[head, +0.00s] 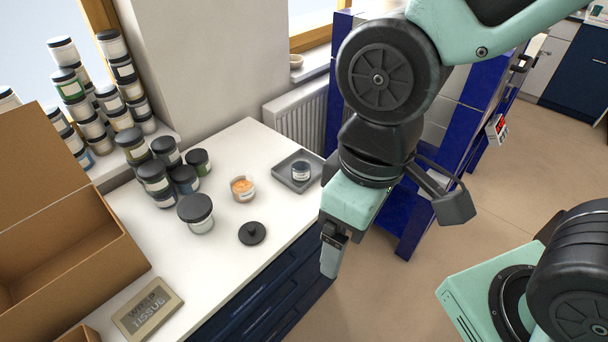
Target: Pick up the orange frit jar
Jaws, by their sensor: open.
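The orange frit jar (243,189) stands upright on the white counter, a short clear jar with orange grains and no lid on it. A black lid with a knob (252,233) lies on the counter just in front of it. My gripper (391,236) is open and empty, to the right of the jar and apart from it, at or beyond the counter's right edge. One finger hangs at the left and the other sticks out at the right. Nothing covers the jar in this view.

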